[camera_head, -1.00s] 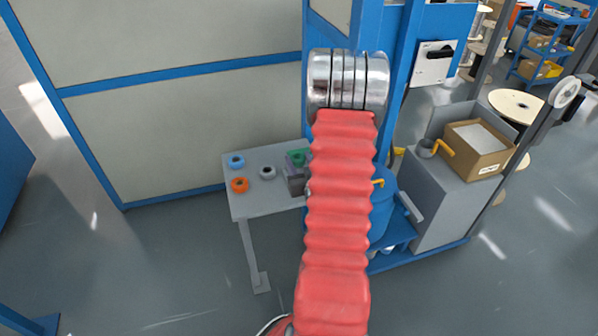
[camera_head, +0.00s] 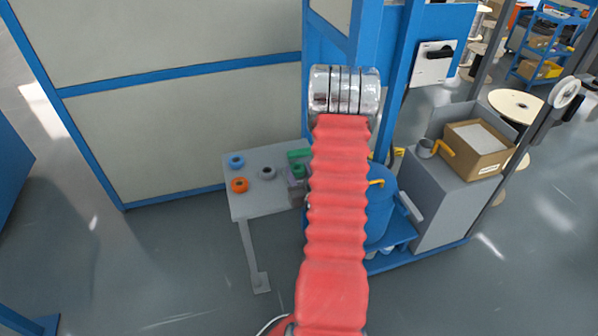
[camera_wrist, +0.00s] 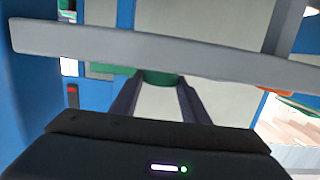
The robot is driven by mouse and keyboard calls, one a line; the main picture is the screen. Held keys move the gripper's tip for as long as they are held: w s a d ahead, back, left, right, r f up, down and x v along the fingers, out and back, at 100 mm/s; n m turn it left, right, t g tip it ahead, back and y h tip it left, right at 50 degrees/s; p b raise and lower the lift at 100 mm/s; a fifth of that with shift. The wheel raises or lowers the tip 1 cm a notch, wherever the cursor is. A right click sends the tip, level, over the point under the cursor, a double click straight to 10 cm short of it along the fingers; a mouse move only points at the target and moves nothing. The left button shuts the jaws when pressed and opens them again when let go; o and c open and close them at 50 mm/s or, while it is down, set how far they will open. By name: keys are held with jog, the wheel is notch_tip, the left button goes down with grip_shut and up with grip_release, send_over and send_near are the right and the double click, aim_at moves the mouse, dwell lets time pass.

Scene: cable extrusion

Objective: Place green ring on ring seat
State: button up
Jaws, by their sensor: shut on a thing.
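In the wrist view my gripper (camera_wrist: 159,86) is shut on the green ring (camera_wrist: 160,79), whose lower edge shows between the fingers. A pale grey bar crosses the picture and hides the upper part of the ring and the fingertips. In the head view my gripper (camera_head: 296,187) is a small grey shape at the table's right side, half behind my red arm. Two green patches show there, one (camera_head: 298,155) above the other (camera_head: 298,171); I cannot tell which is the held ring. I cannot make out the ring seat.
A blue ring (camera_head: 236,161), an orange ring (camera_head: 239,185) and a grey ring (camera_head: 267,172) lie on the grey table (camera_head: 255,205). A blue drum (camera_head: 381,208) and a blue frame stand right of the table. Open floor lies in front and left.

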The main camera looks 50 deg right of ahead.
jog(key=shift+f, duration=0.6)
jog(key=o, duration=1.1)
jog(key=shift+o, duration=0.2)
jog(key=shift+r, duration=0.15)
